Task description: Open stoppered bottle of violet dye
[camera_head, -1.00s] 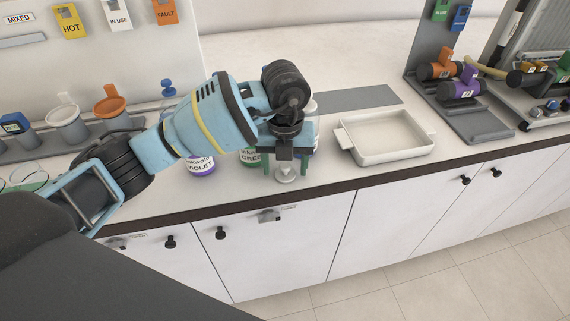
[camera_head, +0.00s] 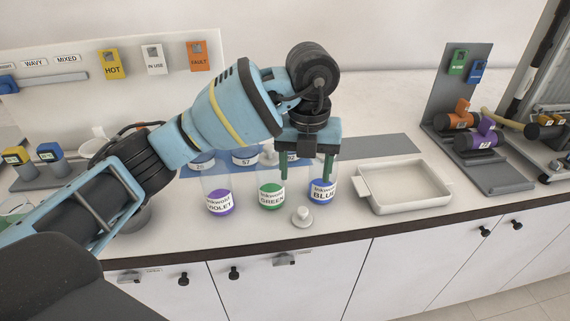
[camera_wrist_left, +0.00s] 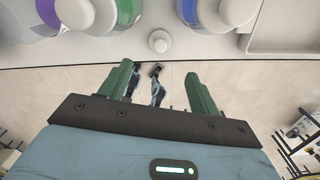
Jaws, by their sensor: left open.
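The violet dye bottle (camera_head: 220,202) stands upright on the counter, clear glass with violet liquid and a white label. My arm hides its top, so I cannot tell whether it is stoppered. A white stopper-like knob (camera_head: 302,217) sits on the counter near the front edge, apart from the bottles. It also shows in the left wrist view (camera_wrist_left: 159,41). My left gripper (camera_head: 306,178) is open and empty, above and behind the knob, its fingers in front of the green bottle (camera_head: 271,196) and blue bottle (camera_head: 322,192). My right gripper is not in view.
A white tray (camera_head: 408,208) stands right of the bottles. A grey rack with colored valves (camera_head: 485,138) is farther right. Numbered labels on a blue strip lie behind the bottles. The counter's dark front edge (camera_head: 330,232) is close to the knob.

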